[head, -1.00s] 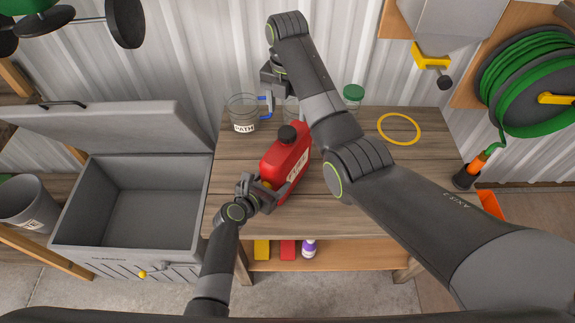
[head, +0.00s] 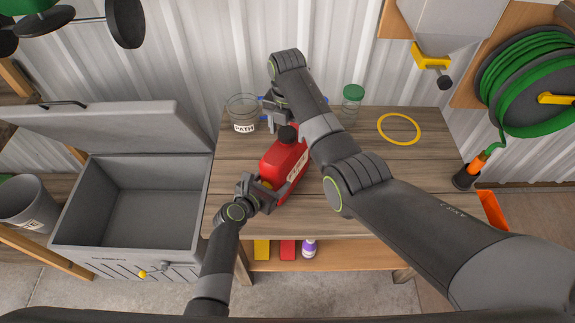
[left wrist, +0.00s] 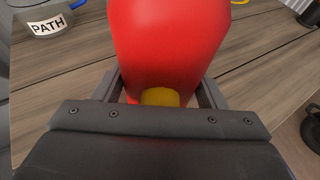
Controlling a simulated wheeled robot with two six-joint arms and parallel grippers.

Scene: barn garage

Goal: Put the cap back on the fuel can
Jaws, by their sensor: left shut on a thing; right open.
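My right gripper (head: 282,124) is open, just behind and above the cap. My right arm hides part of the can's right side.
A clear container labelled PATH (head: 243,127) stands at the table's back left. A green-lidded jar (head: 352,103) and a yellow ring (head: 399,115) are at the back right. An open grey chest (head: 75,212) stands left of the wooden table (head: 400,165). The table's right part is clear.

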